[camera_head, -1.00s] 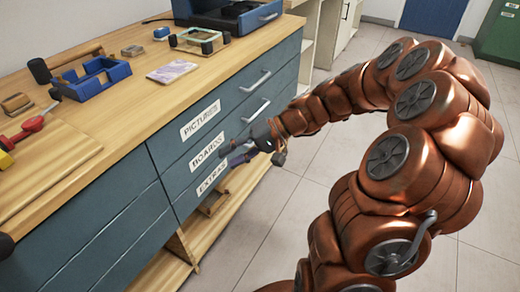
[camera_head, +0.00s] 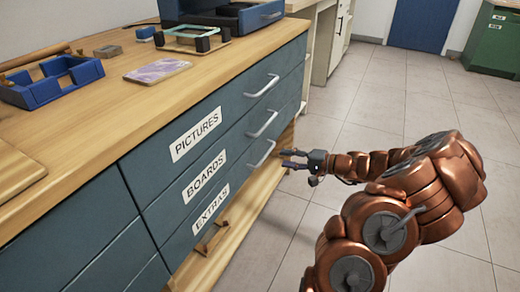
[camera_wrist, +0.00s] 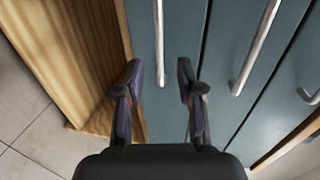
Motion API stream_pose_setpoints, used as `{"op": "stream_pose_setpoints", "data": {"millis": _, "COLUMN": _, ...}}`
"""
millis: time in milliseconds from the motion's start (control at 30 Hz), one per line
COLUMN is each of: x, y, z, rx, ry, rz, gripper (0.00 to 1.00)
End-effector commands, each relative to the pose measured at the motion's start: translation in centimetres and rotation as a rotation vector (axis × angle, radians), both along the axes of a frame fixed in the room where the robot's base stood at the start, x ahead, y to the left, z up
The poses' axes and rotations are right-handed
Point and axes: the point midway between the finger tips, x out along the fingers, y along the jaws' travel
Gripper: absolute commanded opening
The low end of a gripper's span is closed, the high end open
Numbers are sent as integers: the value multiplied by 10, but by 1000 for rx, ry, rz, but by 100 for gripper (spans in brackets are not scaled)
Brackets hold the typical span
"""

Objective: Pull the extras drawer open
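The extras drawer (camera_head: 211,223) is the lowest of three labelled blue drawers in the head view and looks shut, flush with the cabinet front. Its silver bar handle (camera_head: 264,154) is at the drawer's right part. My gripper (camera_head: 285,159) is open and empty, its fingers pointing at this handle from the right. In the wrist view my gripper (camera_wrist: 160,78) shows two spread dark fingers. The leftmost handle (camera_wrist: 159,40), that of the extras drawer, runs between them in the picture. I cannot tell whether the fingertips reach around it.
Above are the boards drawer (camera_head: 204,177) and pictures drawer (camera_head: 195,138), each with a bar handle. A wooden lower shelf (camera_head: 235,240) lies beneath. The wooden worktop (camera_head: 110,120) holds a blue holder (camera_head: 50,83) and a purple card (camera_head: 158,70). Tiled floor (camera_head: 330,130) to the right is free.

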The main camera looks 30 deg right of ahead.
Motion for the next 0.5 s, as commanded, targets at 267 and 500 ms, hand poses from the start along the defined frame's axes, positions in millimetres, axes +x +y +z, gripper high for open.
{"op": "stream_pose_setpoints", "data": {"millis": 267, "x": 12, "y": 2, "z": -8, "rx": 1, "ry": -1, "rz": -17, "gripper": 37}}
{"op": "stream_pose_setpoints", "data": {"millis": 500, "x": 39, "y": 16, "z": -17, "rx": -2, "ry": 2, "rz": -25, "gripper": 37}}
